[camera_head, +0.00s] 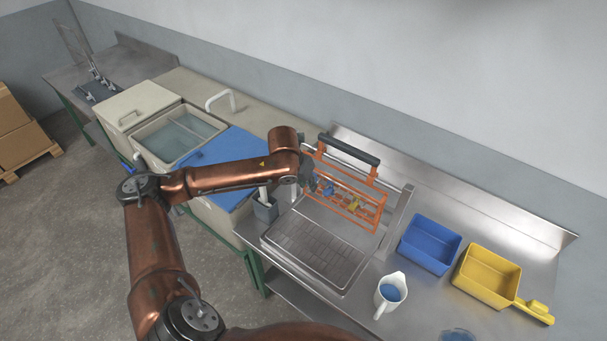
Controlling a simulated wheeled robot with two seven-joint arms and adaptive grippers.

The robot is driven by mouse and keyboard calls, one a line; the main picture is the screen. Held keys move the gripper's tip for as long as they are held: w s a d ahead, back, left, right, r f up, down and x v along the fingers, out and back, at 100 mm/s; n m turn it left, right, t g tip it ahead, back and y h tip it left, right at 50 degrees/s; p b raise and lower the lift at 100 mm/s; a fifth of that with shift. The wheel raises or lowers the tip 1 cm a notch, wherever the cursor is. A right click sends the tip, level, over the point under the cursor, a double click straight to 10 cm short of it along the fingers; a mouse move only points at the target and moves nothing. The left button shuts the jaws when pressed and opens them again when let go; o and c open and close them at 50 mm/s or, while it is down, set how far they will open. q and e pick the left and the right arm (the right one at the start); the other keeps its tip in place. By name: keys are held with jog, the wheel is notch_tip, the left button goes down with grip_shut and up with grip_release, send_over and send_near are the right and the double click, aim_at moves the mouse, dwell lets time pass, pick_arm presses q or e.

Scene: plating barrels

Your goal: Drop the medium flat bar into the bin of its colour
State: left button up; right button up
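My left gripper (309,178) is dark and small in the head view, at the left side of an orange rack (375,213) with a black handle. Its fingers are seen edge-on and partly hidden, so I cannot tell whether they are open or shut, or whether they touch the rack. A small blue piece (328,189) and a small yellow piece (353,205) show within the rack. They are too small to tell which is the medium flat bar. A blue bin (430,245) and a yellow bin (488,276) stand to the right. My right gripper is out of view.
A metal drain tray (318,252) lies before the rack. A white jug (390,293) with blue liquid stands near the bins. A yellow scoop-like thing (535,310) lies by the yellow bin. Tanks, one with a blue lid (222,150), stand left. A wall runs behind.

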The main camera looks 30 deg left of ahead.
pick_arm(q)
jog(key=shift+m, duration=0.7)
jog(key=shift+w+a+f, duration=0.25)
jog(key=shift+w+f, duration=0.35)
jog(key=shift+f, duration=0.1)
jog(key=shift+w+a+f, duration=0.25)
jog(key=shift+w+f, duration=0.3)
jog(key=shift+f, duration=0.15)
jog(key=shift+w+a+f, duration=0.25)
jog(key=shift+w+f, duration=0.35)
jog(key=shift+f, duration=0.1)
grip_shut()
jog(key=shift+r+p, duration=0.35)
jog(key=shift+p, duration=0.55)
jog(key=shift+s, duration=0.1)
jog(key=shift+s+a+r+p, duration=0.1)
jog(key=shift+s+r+p, duration=0.05)
jog(key=shift+s+p, duration=0.6)
